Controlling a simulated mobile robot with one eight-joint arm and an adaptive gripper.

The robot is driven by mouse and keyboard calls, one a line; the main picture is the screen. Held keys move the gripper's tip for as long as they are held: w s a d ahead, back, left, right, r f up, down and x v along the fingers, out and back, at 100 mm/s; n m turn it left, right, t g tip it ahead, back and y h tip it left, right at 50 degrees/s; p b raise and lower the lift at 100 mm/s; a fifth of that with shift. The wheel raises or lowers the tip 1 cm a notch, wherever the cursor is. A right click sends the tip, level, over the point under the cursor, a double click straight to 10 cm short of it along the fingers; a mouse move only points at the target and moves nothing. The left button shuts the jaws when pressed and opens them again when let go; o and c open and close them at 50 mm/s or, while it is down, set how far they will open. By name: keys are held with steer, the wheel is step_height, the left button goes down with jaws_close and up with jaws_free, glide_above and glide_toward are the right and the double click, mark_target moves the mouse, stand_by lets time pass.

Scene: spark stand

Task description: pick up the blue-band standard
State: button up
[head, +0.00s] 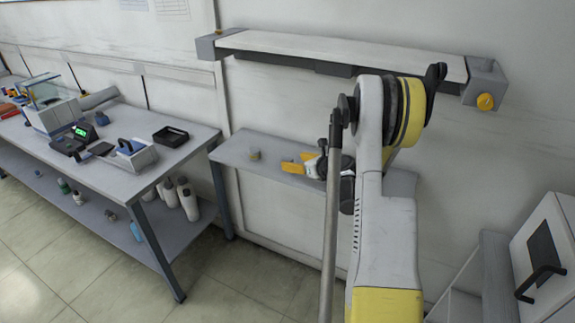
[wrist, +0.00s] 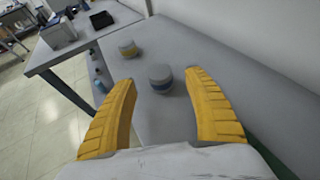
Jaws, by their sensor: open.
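The blue-band standard (wrist: 161,80) is a short grey cylinder with a blue band near its base. It stands upright on the grey shelf, between and just ahead of my fingertips in the wrist view. My gripper (wrist: 162,77) is open, with its two yellow fingers apart and nothing held. A second grey cylinder with a yellow band (wrist: 128,49) stands farther off to the left on the same shelf. In the head view my gripper (head: 297,162) is over the shelf, with a small cylinder (head: 255,155) to its left. I cannot make out the blue-band standard there.
The narrow shelf (head: 232,153) runs along the wall. A workbench (head: 150,182) at left carries a black tray (head: 170,137) and instruments. A long lamp-like bar (head: 340,49) is fixed above the shelf. A white cabinet (head: 550,250) with a black handle stands at right.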

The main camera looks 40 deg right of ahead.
mark_target(288, 158)
steer(key=b+x, duration=0.1)
steer(key=x, duration=0.3)
steer(key=shift+w+b, duration=0.3)
steer(key=shift+b, duration=0.05)
steer(key=shift+r, duration=0.1)
steer(key=shift+c, duration=0.3)
jaws_close()
steer(key=shift+r, duration=0.15)
